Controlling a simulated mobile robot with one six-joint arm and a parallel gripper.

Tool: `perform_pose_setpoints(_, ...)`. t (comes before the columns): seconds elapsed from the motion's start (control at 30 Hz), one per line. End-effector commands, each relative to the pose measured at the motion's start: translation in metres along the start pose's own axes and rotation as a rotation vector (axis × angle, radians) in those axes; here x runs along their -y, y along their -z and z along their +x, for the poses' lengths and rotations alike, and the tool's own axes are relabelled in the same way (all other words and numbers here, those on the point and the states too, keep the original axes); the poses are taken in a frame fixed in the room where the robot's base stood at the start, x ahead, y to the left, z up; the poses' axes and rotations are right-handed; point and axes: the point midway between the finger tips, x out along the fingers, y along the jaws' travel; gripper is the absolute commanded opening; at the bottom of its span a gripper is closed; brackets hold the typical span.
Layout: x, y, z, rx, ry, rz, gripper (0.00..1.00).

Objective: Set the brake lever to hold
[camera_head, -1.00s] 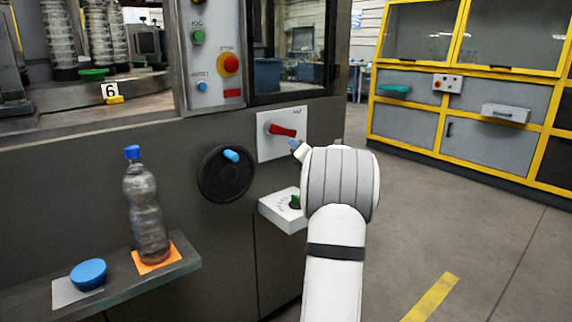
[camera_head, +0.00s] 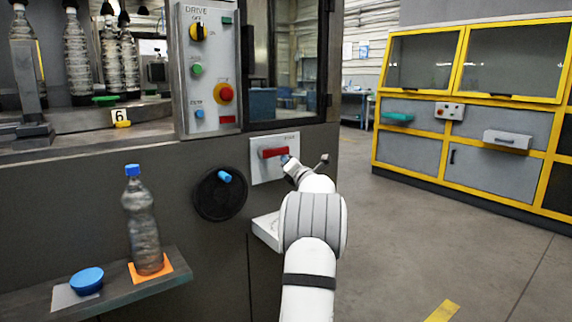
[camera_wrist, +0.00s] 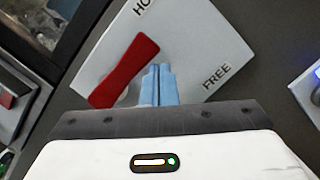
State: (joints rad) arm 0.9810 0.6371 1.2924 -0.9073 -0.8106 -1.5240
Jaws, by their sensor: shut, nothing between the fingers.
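The red brake lever (camera_head: 272,152) sits on a white plate (camera_head: 262,174) on the machine's dark front. In the head view it lies about level. In the wrist view the lever (camera_wrist: 124,72) runs from lower left to upper right on the plate (camera_wrist: 185,40). A cut-off label starting "HO" is at the top and "FREE" is at the right; the lever's upper end is nearer "HO". My gripper (camera_head: 287,160) is at the lever's right end. Its blue fingers (camera_wrist: 158,84) are shut and empty, close beside the lever; I cannot tell whether they touch it.
A black handwheel with a blue knob (camera_head: 225,176) is left of the plate. A white box (camera_head: 265,230) juts out below, partly behind my arm. The floor to the right is clear.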

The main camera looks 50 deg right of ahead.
Motion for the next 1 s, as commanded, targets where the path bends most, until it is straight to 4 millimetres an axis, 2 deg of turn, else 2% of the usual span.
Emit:
perform_pose_setpoints(0.37,0.003,-0.001,-0.002,0.003,0.002,0.0,0.0)
perform_pose_setpoints(0.77,0.035,0.035,-0.009,0.0,0.001,0.0,0.0)
perform_pose_setpoints(0.8,0.03,0.025,-0.018,0.002,0.003,0.0,0.0)
perform_pose_setpoints(1.0,0.037,0.021,-0.062,0.003,0.006,0.002,0.0)
